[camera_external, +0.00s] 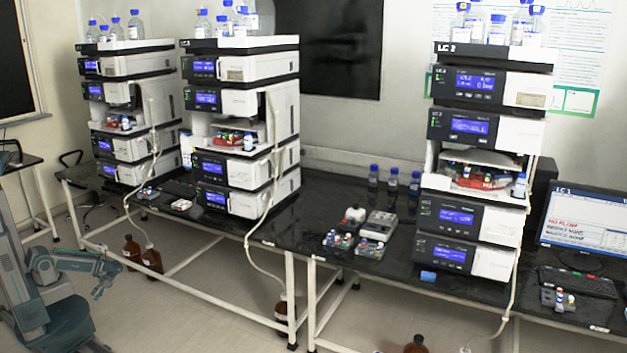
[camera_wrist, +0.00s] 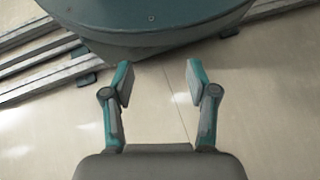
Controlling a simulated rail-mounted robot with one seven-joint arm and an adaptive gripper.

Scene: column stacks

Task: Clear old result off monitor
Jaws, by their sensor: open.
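My gripper (camera_wrist: 160,82) is open and empty in the wrist view, pointing at the floor beside my round teal base. In the external view my gripper (camera_external: 103,279) is low at the far left, beside my base and far from the monitor and keyboard.
Three instrument stacks stand on the benches: left (camera_external: 118,67), middle (camera_external: 222,103) and right (camera_external: 525,93), topped with blue-capped bottles. Vial racks (camera_external: 372,248) lie on the bench (camera_external: 340,205). Brown bottles (camera_external: 132,250) and hanging tubes are below. The floor between my base and the benches looks clear.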

